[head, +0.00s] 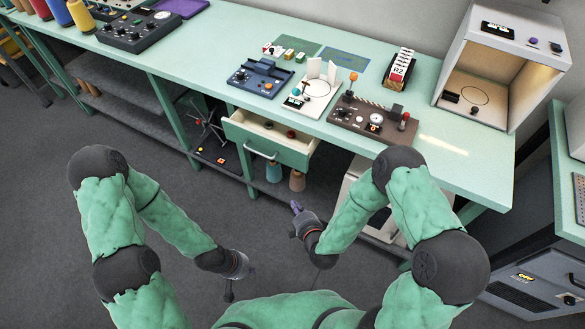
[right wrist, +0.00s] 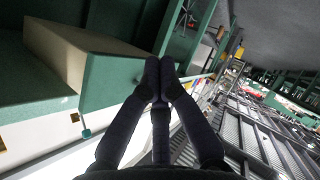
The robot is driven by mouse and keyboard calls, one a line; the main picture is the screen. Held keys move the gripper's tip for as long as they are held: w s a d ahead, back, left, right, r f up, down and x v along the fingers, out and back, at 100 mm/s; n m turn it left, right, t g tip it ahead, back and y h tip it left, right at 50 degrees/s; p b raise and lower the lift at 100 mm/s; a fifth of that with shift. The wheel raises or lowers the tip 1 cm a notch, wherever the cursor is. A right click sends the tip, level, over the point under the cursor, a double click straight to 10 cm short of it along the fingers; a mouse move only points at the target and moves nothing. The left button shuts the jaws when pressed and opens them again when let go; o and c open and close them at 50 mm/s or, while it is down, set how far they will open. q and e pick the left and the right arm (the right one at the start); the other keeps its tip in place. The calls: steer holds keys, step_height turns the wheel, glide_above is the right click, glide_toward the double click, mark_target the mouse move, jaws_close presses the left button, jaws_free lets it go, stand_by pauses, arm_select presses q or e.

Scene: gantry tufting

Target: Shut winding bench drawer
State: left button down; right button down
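The winding bench drawer (head: 283,151) is pulled out from under the green bench top (head: 215,65), with a few small items inside. It has a green front and a pale bar handle (head: 260,155). My right gripper (head: 296,207) is in front of and below the drawer, apart from it in the head view. In the right wrist view, its dark fingertips (right wrist: 160,68) are together with nothing seen between them, and the drawer's green front (right wrist: 118,88) is behind them. My left gripper (head: 232,292) hangs low over the floor, away from the drawer; its fingers are too small to read.
Thread cones (head: 297,180) stand beneath the drawer. A brown control box (head: 372,120) and a blue device (head: 260,77) sit on the bench top. An open white booth (head: 490,62) stands at the right. The grey floor (head: 200,215) before the bench is clear.

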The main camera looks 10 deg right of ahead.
step_height(320, 180, up, 6)
steer(key=s+a+n+t, duration=0.1)
steer(key=n+t, duration=0.4)
steer(key=n+b, duration=0.1)
steer(key=b, duration=0.2)
glide_toward(286, 157)
steer(key=w+a, duration=0.2)
steer(key=a, duration=0.1)
steer(key=shift+w+d+f+b, duration=0.1)
steer(key=shift+w+d+b, duration=0.2)
steer(key=shift+w+d, duration=0.4)
steer(key=shift+w+d+f+b, duration=0.1)
steer(key=shift+w+d+b, duration=0.25)
steer(key=shift+w, duration=0.55)
